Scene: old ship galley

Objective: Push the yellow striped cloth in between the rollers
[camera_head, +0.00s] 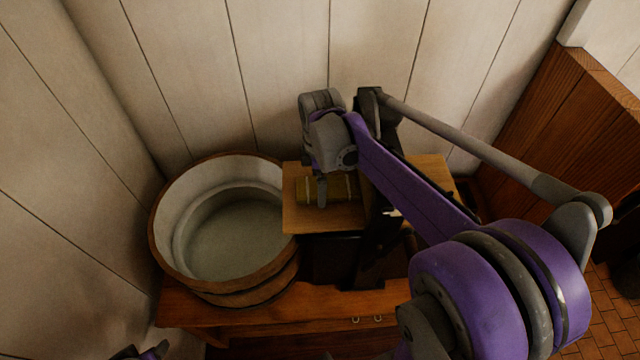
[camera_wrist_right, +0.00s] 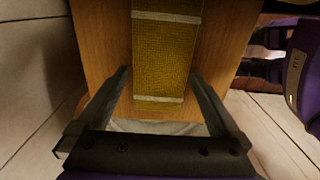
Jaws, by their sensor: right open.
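The yellow striped cloth (camera_head: 338,188) lies flat on a wooden board (camera_head: 298,218) beside the dark wringer frame (camera_head: 372,240). In the right wrist view the cloth (camera_wrist_right: 168,55) is a long yellow strip with pale bands, running lengthwise on the board (camera_wrist_right: 110,40). My right gripper (camera_head: 322,195) points down over the cloth's left part. In the wrist view its open fingers (camera_wrist_right: 162,76) stand on either side of the cloth's near end, with nothing held. The rollers are hidden behind my right arm. Only a small dark and purple part of my left gripper (camera_head: 142,352) shows at the bottom left edge.
A round wooden tub (camera_head: 165,245) with a grey inside stands just left of the board. Both rest on a wooden bench (camera_head: 230,316). The board (camera_head: 432,168) also shows on the wringer's far right side. Pale plank walls close in behind; a brown wooden panel stands right.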

